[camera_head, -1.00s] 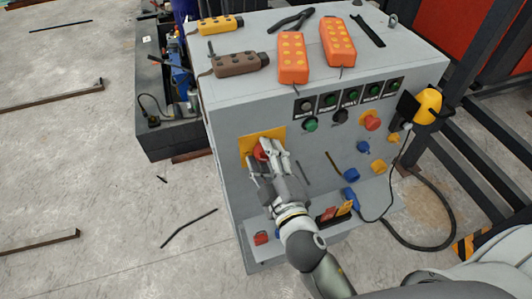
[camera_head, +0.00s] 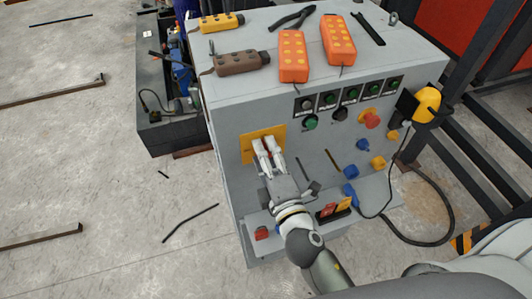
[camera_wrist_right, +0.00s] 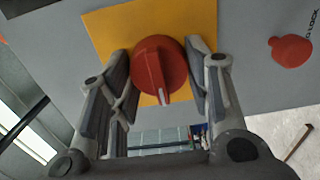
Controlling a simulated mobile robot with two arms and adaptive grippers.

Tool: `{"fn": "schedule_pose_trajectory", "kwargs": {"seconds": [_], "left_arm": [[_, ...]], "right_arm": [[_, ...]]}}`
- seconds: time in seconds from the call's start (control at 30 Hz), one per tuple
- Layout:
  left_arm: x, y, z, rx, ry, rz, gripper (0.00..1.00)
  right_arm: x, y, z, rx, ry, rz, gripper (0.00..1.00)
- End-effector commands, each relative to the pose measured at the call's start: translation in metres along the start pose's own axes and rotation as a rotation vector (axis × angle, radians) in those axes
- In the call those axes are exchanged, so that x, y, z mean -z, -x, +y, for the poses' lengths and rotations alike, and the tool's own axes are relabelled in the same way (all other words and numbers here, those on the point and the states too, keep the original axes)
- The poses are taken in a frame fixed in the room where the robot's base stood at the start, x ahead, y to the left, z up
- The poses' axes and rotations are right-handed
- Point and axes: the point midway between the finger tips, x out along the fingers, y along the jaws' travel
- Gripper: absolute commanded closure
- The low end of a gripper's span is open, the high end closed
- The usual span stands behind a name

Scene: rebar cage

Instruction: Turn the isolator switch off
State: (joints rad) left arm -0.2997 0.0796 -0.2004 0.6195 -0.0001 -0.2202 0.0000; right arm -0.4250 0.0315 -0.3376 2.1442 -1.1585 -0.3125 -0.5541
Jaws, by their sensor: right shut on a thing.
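The isolator switch is a red rotary knob on a yellow plate (camera_head: 247,150) on the front of the grey cabinet. In the right wrist view the red knob (camera_wrist_right: 155,60) shows face-on, its grip bar and white mark pointing down in the picture. My right gripper (camera_head: 268,142) is at the knob, with one finger on each side, shut on it. In the right wrist view the fingers (camera_wrist_right: 158,68) flank the knob left and right. In the head view the fingers hide most of the knob. My left gripper is not in view.
The cabinet top (camera_head: 225,95) holds orange pendants (camera_head: 293,55), a brown pendant (camera_head: 236,63) and tools. Push buttons (camera_head: 311,122) and a red emergency button (camera_head: 371,120) are right of the switch. A lower ledge (camera_head: 300,226) carries small items. A black cable (camera_head: 440,205) hangs at the right.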

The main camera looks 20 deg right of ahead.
Motion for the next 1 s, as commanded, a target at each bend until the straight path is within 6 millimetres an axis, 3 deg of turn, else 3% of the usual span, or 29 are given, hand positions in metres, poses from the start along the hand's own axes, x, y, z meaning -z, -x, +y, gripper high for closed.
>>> {"fn": "schedule_pose_trajectory", "kwargs": {"seconds": [0.4, 0.43, 0.57, 1.0], "left_arm": [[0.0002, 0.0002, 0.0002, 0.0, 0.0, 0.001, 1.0], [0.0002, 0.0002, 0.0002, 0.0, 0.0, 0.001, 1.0], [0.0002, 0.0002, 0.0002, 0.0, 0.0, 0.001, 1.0], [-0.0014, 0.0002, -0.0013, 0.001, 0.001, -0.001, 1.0]], "right_arm": [[0.0004, -0.0003, 0.001, -0.003, 0.008, 0.002, 0.78], [0.0004, -0.0003, 0.001, -0.003, 0.008, 0.002, 0.51], [0.0003, -0.0002, 0.0007, -0.002, 0.007, 0.001, 0.34], [-0.0004, -0.0005, 0.0075, -0.006, 0.007, 0.0, 0.34]]}}
